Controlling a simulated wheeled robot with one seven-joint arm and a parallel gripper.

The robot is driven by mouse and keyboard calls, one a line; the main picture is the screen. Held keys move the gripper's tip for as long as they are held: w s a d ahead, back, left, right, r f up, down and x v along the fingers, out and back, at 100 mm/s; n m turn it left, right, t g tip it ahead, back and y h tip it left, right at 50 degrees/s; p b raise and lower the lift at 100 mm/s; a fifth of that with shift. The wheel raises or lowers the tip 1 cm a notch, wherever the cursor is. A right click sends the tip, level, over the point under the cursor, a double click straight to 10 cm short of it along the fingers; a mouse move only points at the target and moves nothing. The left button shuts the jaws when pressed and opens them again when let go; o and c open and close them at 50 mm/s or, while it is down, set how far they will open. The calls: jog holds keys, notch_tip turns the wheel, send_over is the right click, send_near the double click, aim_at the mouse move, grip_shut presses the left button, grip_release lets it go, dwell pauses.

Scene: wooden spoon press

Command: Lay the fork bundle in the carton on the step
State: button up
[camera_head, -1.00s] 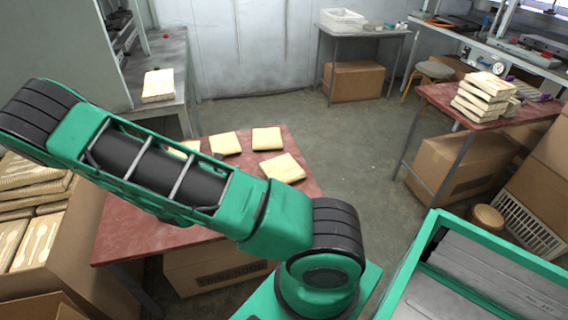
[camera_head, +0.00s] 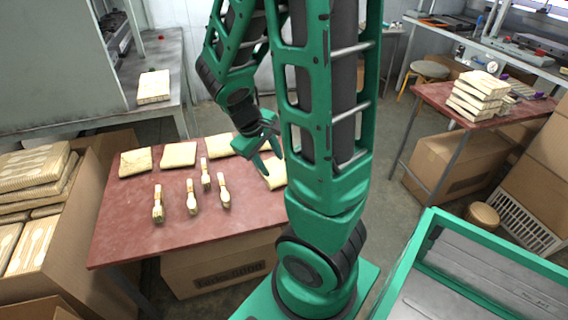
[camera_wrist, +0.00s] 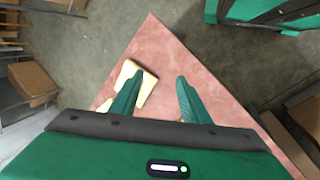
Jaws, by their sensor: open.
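Several small bundles of wooden cutlery, one of them a narrow bundle (camera_head: 158,203) at the left, lie apart on the red table (camera_head: 135,222). I cannot tell which of them holds forks. My gripper (camera_head: 262,172) is open and empty over the right part of this table, to the right of the bundles. In the wrist view its spread fingers (camera_wrist: 160,85) point at the tabletop, with a pale pack (camera_wrist: 148,86) behind the left finger. An open carton (camera_head: 75,245) with stacked packs stands left of the table. I cannot make out a carton on a step.
Pale flat packs (camera_head: 179,154) lie along the table's far edge. A closed carton (camera_head: 215,268) sits under the table. A second red table (camera_head: 440,97) at the right bears stacked packs (camera_head: 480,92). My green-framed tray is at the lower right. Open floor lies between the tables.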

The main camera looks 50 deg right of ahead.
jog(key=s+a+r+m+y, duration=0.4)
jog(key=s+a+r, duration=0.3)
jog(key=s+r, duration=0.2)
jog(key=shift+s+r+m, duration=0.25)
jog(key=shift+s+m, duration=0.55)
jog(key=shift+s, duration=0.2)
jog(key=shift+s+a+r+t+y, duration=0.2)
jog(key=shift+s+r+t+y, duration=0.1)
jog(key=shift+s, duration=0.15)
jog(key=shift+c, duration=1.4)
